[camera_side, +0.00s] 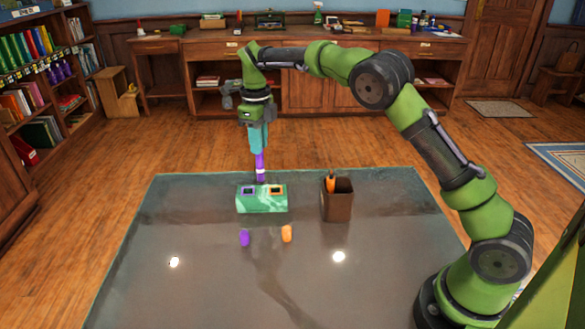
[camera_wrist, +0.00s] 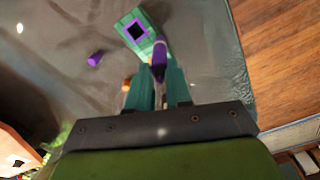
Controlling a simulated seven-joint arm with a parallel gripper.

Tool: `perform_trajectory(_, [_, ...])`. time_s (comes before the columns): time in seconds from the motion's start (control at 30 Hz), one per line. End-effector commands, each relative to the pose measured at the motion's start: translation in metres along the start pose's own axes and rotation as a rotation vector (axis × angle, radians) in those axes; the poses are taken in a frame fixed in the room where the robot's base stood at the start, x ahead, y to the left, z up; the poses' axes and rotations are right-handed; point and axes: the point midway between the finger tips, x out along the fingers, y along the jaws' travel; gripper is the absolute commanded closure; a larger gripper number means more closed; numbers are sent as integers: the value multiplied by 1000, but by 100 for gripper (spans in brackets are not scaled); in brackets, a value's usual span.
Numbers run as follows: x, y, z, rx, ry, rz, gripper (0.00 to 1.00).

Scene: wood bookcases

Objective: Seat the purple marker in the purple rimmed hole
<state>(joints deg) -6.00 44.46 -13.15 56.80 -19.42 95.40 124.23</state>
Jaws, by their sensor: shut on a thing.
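My gripper (camera_side: 258,149) is shut on the purple marker (camera_side: 260,168), which hangs roughly upright with a pale band near its lower end. In the wrist view the marker (camera_wrist: 159,52) stands between the teal fingers (camera_wrist: 161,72). The green block (camera_side: 262,204) sits on the table with a purple rimmed hole (camera_side: 248,190) on the left and an orange rimmed hole (camera_side: 276,190) on the right. The marker's lower end appears near the block's back edge, between the holes; I cannot tell whether it touches. The wrist view shows the purple rimmed hole (camera_wrist: 136,30) empty, left of the marker.
A dark brown cup (camera_side: 338,204) holding an orange marker (camera_side: 331,179) stands right of the block. A purple cap (camera_side: 244,238) and an orange cap (camera_side: 287,233) lie in front of the block. The left and front of the grey table (camera_side: 190,215) are clear.

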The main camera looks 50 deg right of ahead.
Motion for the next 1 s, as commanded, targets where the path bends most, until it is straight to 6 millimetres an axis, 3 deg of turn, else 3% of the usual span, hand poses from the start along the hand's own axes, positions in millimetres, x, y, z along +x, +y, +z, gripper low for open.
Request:
perform_trajectory(0.07, [14,8,13,-5,1,1,100])
perform_trajectory(0.13, [18,24,16,-34,1,2,100])
perform_trajectory(0.3, [27,41,20,-64,4,6,100])
perform_trajectory(0.5, [23,44,20,-68,7,10,100])
perform_trajectory(0.8, [-25,40,20,-57,2,17,100])
perform_trajectory(0.9, [-21,37,19,-14,-6,102,100])
perform_trajectory(1.0, [-1,39,19,-22,-4,95,100])
